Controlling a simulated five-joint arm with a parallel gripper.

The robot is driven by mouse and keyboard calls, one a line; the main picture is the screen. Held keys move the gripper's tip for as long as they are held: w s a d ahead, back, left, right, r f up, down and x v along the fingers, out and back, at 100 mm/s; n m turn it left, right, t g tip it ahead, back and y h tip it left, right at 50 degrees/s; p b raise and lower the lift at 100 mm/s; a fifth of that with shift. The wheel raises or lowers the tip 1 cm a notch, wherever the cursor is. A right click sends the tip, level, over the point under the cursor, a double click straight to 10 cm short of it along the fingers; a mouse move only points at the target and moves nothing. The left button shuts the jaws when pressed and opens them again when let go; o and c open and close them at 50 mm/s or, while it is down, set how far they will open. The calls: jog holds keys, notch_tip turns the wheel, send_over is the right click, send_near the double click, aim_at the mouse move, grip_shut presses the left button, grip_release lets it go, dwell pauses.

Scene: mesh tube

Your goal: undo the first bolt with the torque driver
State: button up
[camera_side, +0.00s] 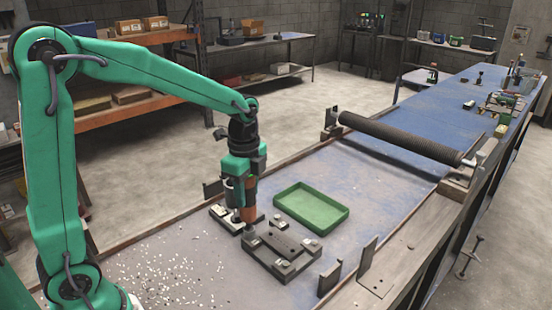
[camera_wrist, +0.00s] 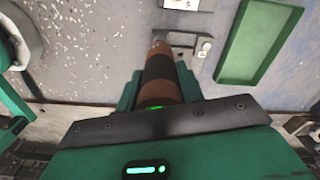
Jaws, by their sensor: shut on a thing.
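The torque driver (camera_side: 249,208), orange-brown with a black band, hangs upright in my gripper (camera_side: 241,190). In the wrist view the driver (camera_wrist: 158,72) sits between the green fingers of my gripper (camera_wrist: 155,92), which are shut on it. The fixture also shows in part in the wrist view (camera_wrist: 188,42), just past the driver's tip. I cannot tell whether the tip touches a bolt. The bolt under it is hidden or too small to make out.
An empty green tray (camera_side: 312,207) lies behind the fixture. A smaller plate block (camera_side: 228,219) stands left of the driver. A dark mesh tube (camera_side: 400,138) lies across supports at the back. Upright brackets (camera_side: 329,278) stand at the front right. White bits (camera_side: 170,272) litter the bench's left.

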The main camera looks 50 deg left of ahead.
jog(key=shift+f, duration=0.45)
dwell(1.1)
jog(key=shift+c, duration=0.6)
jog(key=shift+r, duration=0.25)
